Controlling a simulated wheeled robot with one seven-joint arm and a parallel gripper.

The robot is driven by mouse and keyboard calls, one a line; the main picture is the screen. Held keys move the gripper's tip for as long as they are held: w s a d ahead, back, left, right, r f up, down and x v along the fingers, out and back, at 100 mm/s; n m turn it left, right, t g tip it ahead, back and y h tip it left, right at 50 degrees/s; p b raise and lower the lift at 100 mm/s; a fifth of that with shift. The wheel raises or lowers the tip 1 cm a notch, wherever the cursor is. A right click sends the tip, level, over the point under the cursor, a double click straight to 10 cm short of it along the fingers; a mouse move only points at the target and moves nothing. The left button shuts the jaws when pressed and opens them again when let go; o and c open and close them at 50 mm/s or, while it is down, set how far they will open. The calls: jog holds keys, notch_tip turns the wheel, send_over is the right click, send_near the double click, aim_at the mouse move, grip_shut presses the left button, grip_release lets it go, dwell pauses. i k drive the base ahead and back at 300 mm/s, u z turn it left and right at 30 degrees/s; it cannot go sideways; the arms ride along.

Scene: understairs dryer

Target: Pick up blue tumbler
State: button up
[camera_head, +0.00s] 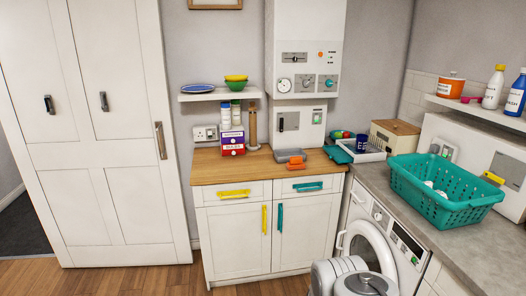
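The blue tumbler (362,143) is small and dark blue. It stands in or at a white tray (374,156) at the back right corner, where the wooden counter meets the grey worktop. Its base is partly hidden by the tray's rim. White and grey rounded links of my arm show at the bottom of the view, in front of the washing machine. My gripper cannot be made out in this view.
A teal laundry basket (440,190) stands on the grey worktop right of the tray. A teal item (338,154) and a wooden-lidded bin (395,137) are close to the tumbler. A grey and orange item (292,159) lies on the wooden counter (222,168), whose front left is clear.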

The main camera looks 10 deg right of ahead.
aim_at(362, 140)
jog(key=z, duration=0.05)
jog(key=i, duration=2.95)
